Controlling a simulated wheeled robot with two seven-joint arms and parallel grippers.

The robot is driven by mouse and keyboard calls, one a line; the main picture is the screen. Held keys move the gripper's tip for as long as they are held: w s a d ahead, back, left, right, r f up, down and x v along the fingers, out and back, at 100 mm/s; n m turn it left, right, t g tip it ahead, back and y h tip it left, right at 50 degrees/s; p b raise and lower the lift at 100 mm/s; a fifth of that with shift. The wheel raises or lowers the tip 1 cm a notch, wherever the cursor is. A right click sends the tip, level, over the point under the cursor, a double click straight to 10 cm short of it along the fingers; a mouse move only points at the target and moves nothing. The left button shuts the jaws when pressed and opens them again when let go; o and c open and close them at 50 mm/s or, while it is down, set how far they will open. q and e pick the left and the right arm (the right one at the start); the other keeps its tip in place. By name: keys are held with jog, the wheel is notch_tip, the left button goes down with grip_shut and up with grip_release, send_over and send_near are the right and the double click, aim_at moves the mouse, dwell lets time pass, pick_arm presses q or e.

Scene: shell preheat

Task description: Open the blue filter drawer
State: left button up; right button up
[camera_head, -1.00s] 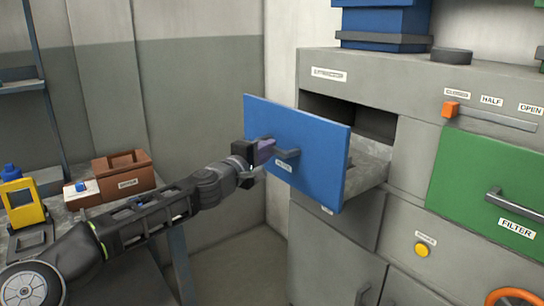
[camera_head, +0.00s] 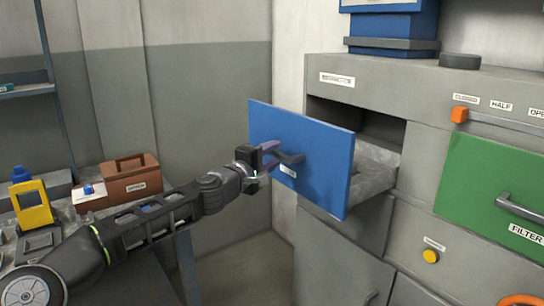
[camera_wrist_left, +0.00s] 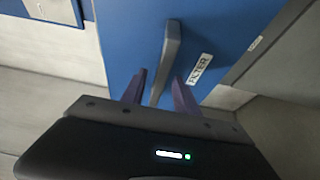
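The blue filter drawer (camera_head: 325,180) stands pulled out of the grey cabinet, its interior partly visible behind the front panel. Its dark grey handle (camera_head: 291,158) is on the front above a small FILTER label (camera_head: 288,172). My left gripper (camera_head: 269,157) is at the handle's left end, with its purple fingers apart. In the left wrist view the fingers (camera_wrist_left: 159,92) are on either side of the handle (camera_wrist_left: 168,55), with gaps showing, so it is not clamped. The blue front (camera_wrist_left: 135,35) fills the upper middle there. My right gripper is not in view.
A green drawer (camera_head: 480,185), also labelled FILTER, is at the right, below an orange slider (camera_head: 459,115) on the cabinet (camera_head: 400,85). A side table holds a brown toolbox (camera_head: 132,182) and a yellow object (camera_head: 32,205). Floor between table and cabinet looks clear.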

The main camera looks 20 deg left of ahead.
pick_arm(q)
jog(key=shift+s+a+f+b, duration=0.1)
jog(key=shift+s+a+b, duration=0.1)
jog(key=shift+s+b, duration=0.25)
jog(key=b+v, duration=0.2)
jog(key=v, duration=0.4)
jog(key=shift+s, duration=0.45)
jog(key=shift+a, duration=0.1)
